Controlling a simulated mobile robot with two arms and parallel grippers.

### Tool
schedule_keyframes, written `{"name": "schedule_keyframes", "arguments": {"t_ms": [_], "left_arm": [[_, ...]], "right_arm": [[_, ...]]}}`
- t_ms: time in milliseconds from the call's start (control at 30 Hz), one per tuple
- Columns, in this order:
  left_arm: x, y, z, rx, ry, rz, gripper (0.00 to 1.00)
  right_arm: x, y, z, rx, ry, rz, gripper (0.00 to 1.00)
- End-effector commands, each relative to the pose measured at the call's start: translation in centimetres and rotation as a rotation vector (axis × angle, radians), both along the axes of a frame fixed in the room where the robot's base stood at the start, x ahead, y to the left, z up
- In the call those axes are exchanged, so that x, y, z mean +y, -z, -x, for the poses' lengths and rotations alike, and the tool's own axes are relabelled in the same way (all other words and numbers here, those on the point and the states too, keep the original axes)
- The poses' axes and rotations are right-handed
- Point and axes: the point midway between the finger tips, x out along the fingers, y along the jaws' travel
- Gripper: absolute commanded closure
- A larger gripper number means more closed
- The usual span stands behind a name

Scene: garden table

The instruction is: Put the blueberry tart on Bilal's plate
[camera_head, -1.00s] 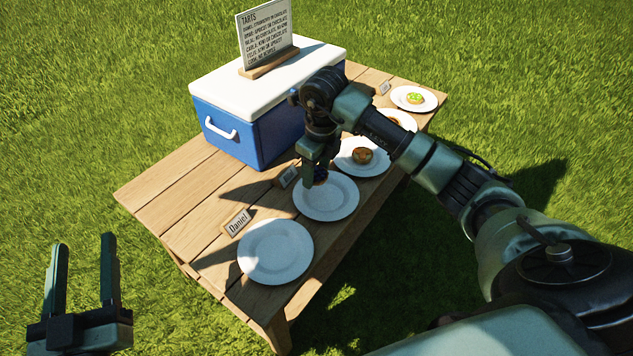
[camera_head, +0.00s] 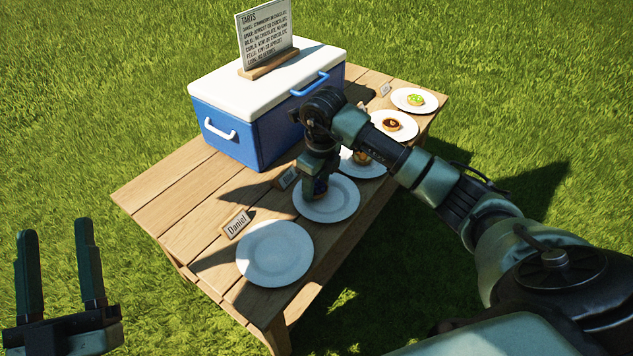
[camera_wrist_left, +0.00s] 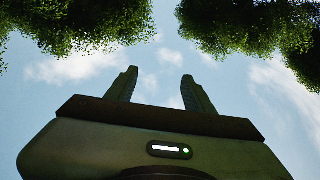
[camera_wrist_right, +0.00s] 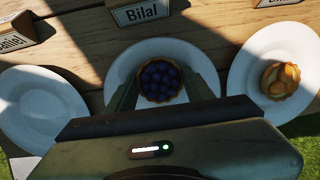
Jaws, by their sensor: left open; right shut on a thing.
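My right gripper (camera_head: 320,192) is shut on the blueberry tart. The tart (camera_wrist_right: 160,80), a small brown crust full of dark blueberries, sits between its fingers in the right wrist view. Both are over the white plate (camera_head: 342,207) behind the "Bilal" card (camera_wrist_right: 142,15); this plate also shows in the right wrist view (camera_wrist_right: 199,62). I cannot tell whether the tart touches the plate. In the head view the gripper hides most of the tart. My left gripper (camera_head: 58,230) is open and empty, off the table at the left, pointing up.
An empty plate (camera_head: 275,254) stands by the "Daniel" card (camera_head: 236,224). A plate with an apricot-topped tart (camera_wrist_right: 279,80) is on the other side. Further plates hold a chocolate tart (camera_head: 391,124) and a green-topped tart (camera_head: 415,99). A blue cooler (camera_head: 232,128) bears a tart list sign (camera_head: 265,35).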

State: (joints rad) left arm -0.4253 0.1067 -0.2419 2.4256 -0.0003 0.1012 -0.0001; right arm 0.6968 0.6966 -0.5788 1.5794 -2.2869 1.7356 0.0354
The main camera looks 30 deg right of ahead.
Motion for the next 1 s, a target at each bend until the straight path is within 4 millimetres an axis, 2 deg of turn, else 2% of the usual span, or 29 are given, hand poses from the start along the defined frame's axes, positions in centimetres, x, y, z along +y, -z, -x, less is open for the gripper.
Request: {"name": "schedule_keyframes", "arguments": {"t_ms": [67, 100, 167, 567, 767, 1000], "left_arm": [[0.0, -0.2, 0.1, -0.013, 0.0, 0.004, 0.47], [0.0, -0.3, 0.2, -0.019, 0.001, 0.006, 0.47], [0.0, -0.3, 0.2, -0.019, 0.001, 0.006, 0.47], [0.0, -0.1, -0.1, 0.008, 0.001, -0.001, 0.47], [0.1, 3.1, -1.6, 0.199, -0.012, -0.054, 0.47], [0.8, 9.0, -2.2, 0.502, -0.03, -0.135, 0.47]], "right_arm": [[0.0, 0.1, 0.0, 0.0, 0.0, 0.0, 0.95], [0.0, 0.1, 0.0, 0.0, 0.0, 0.0, 0.4], [0.0, 0.1, 0.0, 0.0, 0.0, 0.0, 0.26], [0.0, -0.3, 0.0, 0.0, 0.0, -0.001, 0.26], [0.0, -2.8, 0.2, -0.002, -0.001, 0.0, 0.26], [0.0, -7.0, 0.7, -0.004, -0.002, 0.001, 0.26]]}}
